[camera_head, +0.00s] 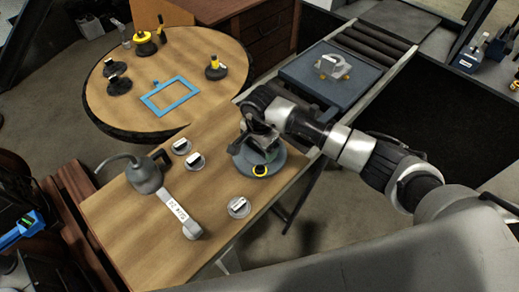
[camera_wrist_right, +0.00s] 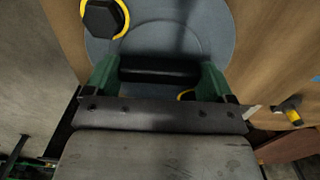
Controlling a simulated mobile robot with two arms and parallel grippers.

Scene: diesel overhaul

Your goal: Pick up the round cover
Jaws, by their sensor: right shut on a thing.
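The round cover (camera_head: 243,166) is a blue-grey disc near the right edge of the wooden table. It carries a black knob with a yellow ring (camera_head: 260,170) at its near side. My right gripper (camera_head: 262,147) is over the disc and hides part of it. In the right wrist view the disc (camera_wrist_right: 185,35) lies below the jaws, and the green fingers (camera_wrist_right: 158,76) are shut on a black bar handle across it. I cannot tell whether the cover touches the table. My left gripper is not in view.
Several small grey round parts (camera_head: 239,207) and a grey tool with a long labelled arm (camera_head: 178,210) lie on the wooden table (camera_head: 120,215). A round table with a blue frame (camera_head: 170,94) stands behind. A blue-grey tray (camera_head: 300,75) sits on the roller conveyor.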

